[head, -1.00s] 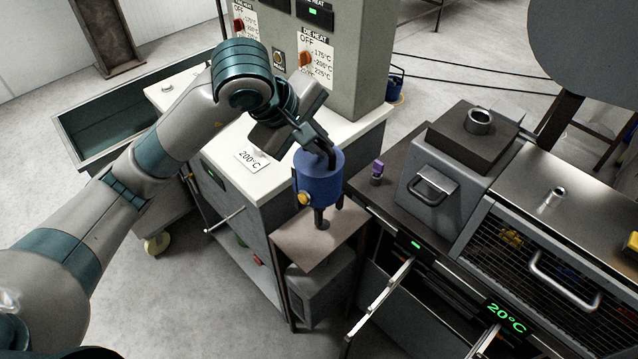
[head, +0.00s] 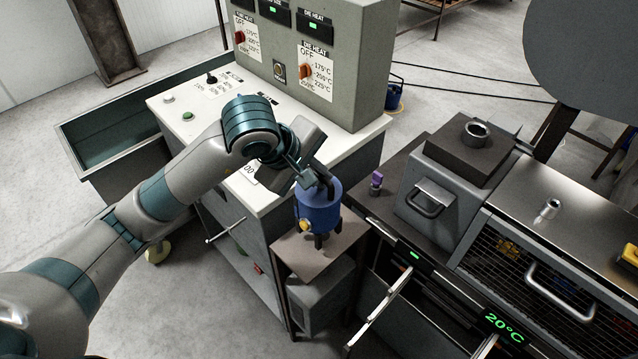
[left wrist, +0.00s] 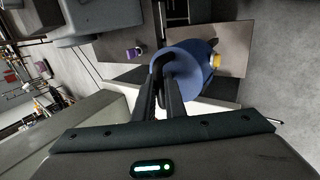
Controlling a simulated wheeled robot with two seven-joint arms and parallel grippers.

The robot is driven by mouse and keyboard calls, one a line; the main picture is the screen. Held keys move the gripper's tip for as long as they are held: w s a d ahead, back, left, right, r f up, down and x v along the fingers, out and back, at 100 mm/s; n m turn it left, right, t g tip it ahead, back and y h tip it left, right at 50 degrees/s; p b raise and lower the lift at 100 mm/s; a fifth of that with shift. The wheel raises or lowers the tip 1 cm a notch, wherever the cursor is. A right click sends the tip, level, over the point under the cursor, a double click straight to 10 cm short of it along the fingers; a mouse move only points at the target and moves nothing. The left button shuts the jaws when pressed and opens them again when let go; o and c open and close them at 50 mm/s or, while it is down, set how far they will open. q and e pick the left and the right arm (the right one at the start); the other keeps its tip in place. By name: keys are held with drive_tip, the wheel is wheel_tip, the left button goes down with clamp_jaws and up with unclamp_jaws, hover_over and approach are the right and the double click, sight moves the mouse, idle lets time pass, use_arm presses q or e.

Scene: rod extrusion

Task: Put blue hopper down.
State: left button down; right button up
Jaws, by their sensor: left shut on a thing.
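The blue hopper (head: 318,205) is a round blue vessel with a yellow knob on its side and dark legs below. My left gripper (head: 322,176) is shut on its rim or handle from above; the exact grip is partly hidden. The hopper is upright over a small brown-topped stand (head: 345,240), its legs at or very near the top; I cannot tell whether they touch. In the left wrist view the hopper (left wrist: 197,62) sits at the fingertips (left wrist: 166,76), with the stand's top (left wrist: 235,42) behind it. My right gripper is not in view.
A control cabinet (head: 345,85) with dials stands behind the arm. At right is a grey machine with a handled block (head: 435,200) and a mesh cover (head: 525,270). A small purple item (head: 376,182) sits on the dark bench. Open drawer handles (head: 385,305) stick out near the stand.

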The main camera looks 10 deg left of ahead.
sight(319, 192)
use_arm(q)
drive_tip(key=shift+f+p, duration=0.35)
drive_tip(key=shift+f, duration=1.05)
drive_tip(key=shift+f, duration=0.1)
drive_tip(key=c, duration=1.8)
unclamp_jaws()
drive_tip(key=shift+s, duration=0.1)
